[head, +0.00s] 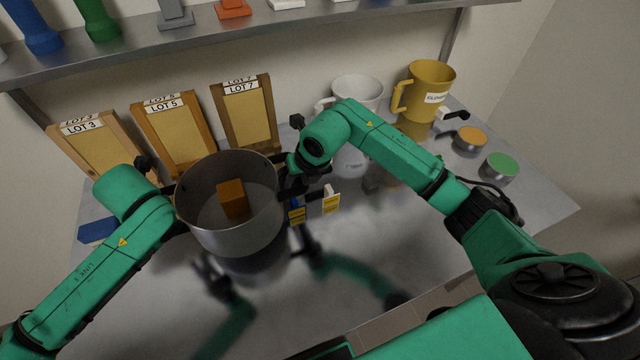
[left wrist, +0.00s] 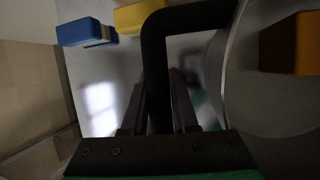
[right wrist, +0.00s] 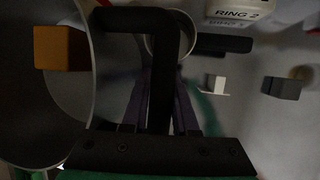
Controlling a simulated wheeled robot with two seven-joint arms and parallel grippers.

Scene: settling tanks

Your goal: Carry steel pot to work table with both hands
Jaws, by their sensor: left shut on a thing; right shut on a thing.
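The steel pot (head: 228,242) is upright over the shiny metal table (head: 420,235), with an orange-brown block (head: 232,198) inside it. A reflection shows under the pot; I cannot tell whether its base touches the surface. My left gripper (left wrist: 160,105) is shut on the pot's black left handle (left wrist: 156,60). My right gripper (right wrist: 160,105) is shut on the black right handle (right wrist: 160,65). In the head view, the arms partly hide both handles. The pot wall (right wrist: 88,110) and block (right wrist: 60,48) also show in the right wrist view.
Framed LOT boards (head: 172,135) lean along the back wall. A white pitcher (head: 357,95), a yellow pitcher (head: 428,90), an orange-topped tin (head: 470,139) and a green-topped tin (head: 500,167) stand right. Small tagged blocks (head: 331,202) sit just right of the pot. A shelf (head: 230,25) overhangs the back.

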